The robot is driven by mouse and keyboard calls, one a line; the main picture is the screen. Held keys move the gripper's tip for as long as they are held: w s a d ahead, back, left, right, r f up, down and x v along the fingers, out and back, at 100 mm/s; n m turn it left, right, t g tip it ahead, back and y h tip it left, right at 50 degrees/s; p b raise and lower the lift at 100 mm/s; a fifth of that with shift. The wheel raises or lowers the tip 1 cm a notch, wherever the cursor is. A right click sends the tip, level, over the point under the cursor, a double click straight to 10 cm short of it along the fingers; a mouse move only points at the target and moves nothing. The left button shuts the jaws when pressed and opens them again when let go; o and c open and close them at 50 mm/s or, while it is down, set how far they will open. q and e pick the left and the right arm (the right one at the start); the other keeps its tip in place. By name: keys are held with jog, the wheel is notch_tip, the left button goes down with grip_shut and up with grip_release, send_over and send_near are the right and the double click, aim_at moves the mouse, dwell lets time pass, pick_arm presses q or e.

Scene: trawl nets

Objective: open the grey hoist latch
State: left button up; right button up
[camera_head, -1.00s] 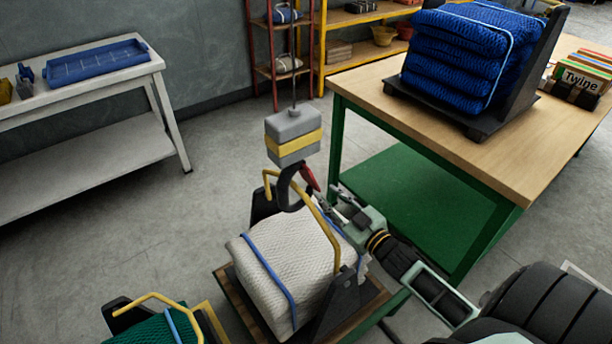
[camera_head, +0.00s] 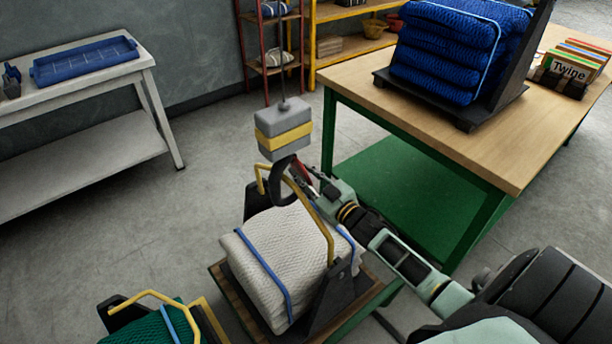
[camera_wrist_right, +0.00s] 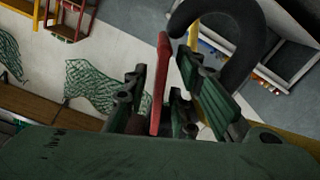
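The grey hoist block (camera_head: 284,130) with a yellow band hangs on a cable, with a dark hook (camera_head: 276,190) below it. Its red latch (camera_head: 304,173) slants at the hook's right side. My right gripper (camera_head: 308,187) is at the latch, coming in from the lower right. In the right wrist view the red latch (camera_wrist_right: 160,85) stands between the two open green fingers (camera_wrist_right: 164,78), nearer the left one. The dark hook (camera_wrist_right: 240,45) curves behind the right finger. Whether a finger touches the latch is unclear. My left gripper is not in view.
A white net bale (camera_head: 280,250) with a yellow handle (camera_head: 318,215) sits on a wooden platform just below the hook. A green net bale (camera_head: 150,325) is at lower left. A wooden table (camera_head: 440,140) with a blue net stack (camera_head: 450,60) stands right. Floor at left is clear.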

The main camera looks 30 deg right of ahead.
grip_shut()
dwell(0.3)
jog(key=shift+d+n, duration=0.1)
jog(key=shift+n, duration=0.2)
jog(key=n, duration=0.1)
jog(key=d+r+n, duration=0.1)
jog(key=n, duration=0.1)
jog(key=shift+d, duration=0.3)
notch_tip(320, 180, up, 6)
jog(key=d+n+p, duration=0.1)
jog(key=n, duration=1.2)
jog(key=shift+d+r+n+p, duration=0.2)
jog(key=shift+d+n+p, duration=0.15)
jog(key=shift+d+n, duration=0.05)
jog(key=shift+w, duration=0.1)
